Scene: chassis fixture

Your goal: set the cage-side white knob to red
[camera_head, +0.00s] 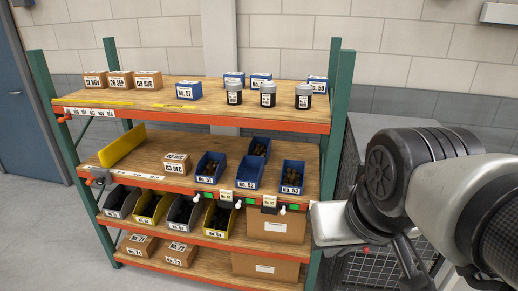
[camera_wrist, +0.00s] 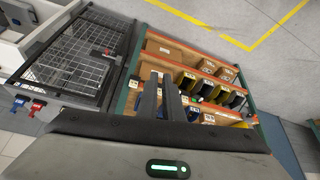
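The cage-side white knob (camera_head: 283,210) is the right one, beside a green patch (camera_head: 293,207) and a small tag. The other white knob (camera_head: 239,204) is to its left, beside another green patch (camera_head: 249,201). The knobs are too small to read their exact turn. My gripper (camera_wrist: 160,78) shows two dark fingers with a narrow gap and nothing seen between them. Its fingertips are out of sight in the camera_head view.
The rack (camera_head: 190,118) holds boxes, bins and several dark jars. A wire cage (camera_wrist: 80,55) stands beside its right end. Small red (camera_wrist: 38,105) and blue (camera_wrist: 18,101) parts sit by the cage. My arm fills the camera_head view's lower right. Floor left of the rack is clear.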

